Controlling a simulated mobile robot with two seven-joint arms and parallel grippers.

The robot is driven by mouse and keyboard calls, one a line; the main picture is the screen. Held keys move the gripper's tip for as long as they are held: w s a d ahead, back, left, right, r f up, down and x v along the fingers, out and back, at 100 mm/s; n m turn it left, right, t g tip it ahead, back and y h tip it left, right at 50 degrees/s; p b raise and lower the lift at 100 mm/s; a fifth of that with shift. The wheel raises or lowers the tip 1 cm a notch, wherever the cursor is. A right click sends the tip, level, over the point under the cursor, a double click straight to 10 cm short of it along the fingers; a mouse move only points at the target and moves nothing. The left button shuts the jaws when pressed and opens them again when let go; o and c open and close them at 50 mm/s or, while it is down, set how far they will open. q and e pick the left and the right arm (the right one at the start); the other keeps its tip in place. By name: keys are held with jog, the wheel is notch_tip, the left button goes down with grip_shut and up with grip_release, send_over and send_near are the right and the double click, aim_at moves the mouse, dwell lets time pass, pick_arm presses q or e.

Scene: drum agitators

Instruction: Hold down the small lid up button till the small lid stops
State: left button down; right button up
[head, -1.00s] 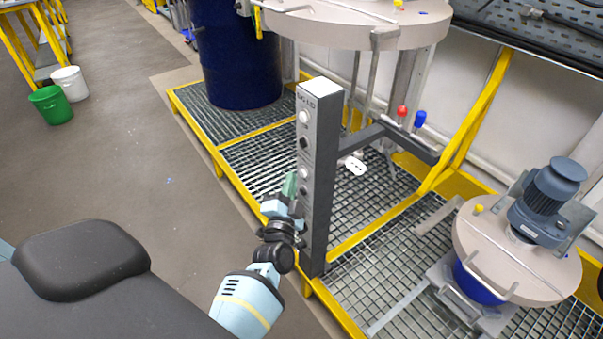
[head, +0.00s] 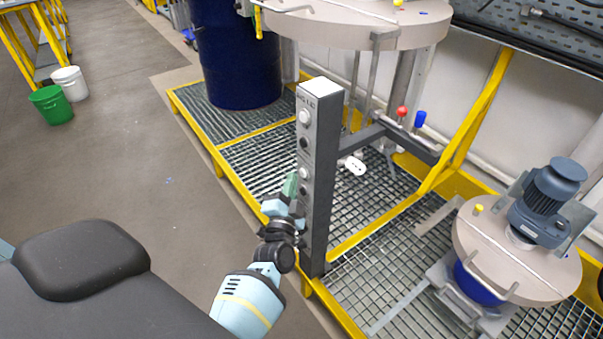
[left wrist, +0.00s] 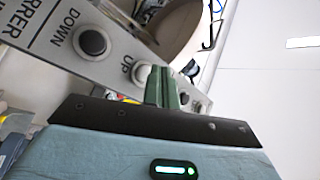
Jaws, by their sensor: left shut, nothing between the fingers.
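The dark control post (head: 322,180) stands upright at mid-picture in the head view, with white and dark buttons down its left face. My left gripper (head: 291,184) is shut and empty, its green fingertips close to the lower buttons. In the left wrist view the fingers (left wrist: 164,84) are together beside the white UP button (left wrist: 142,72); a dark DOWN button (left wrist: 91,41) is further left. Other buttons are partly behind the fingers. I cannot tell whether the tips touch a button. The small lid (head: 480,240), with a motor on top, is above a blue drum. My right gripper is out of view.
The large lid (head: 420,35) is at the top, with a big dark blue drum (head: 240,60) beside it. Yellow-edged grating (head: 385,225) lies behind the post. Green (head: 50,105) and white (head: 70,83) buckets stand far left. The floor left of the post is clear.

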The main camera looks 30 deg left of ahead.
pick_arm(q)
jog(key=shift+w+d, duration=0.15)
jog(key=shift+w, duration=0.15)
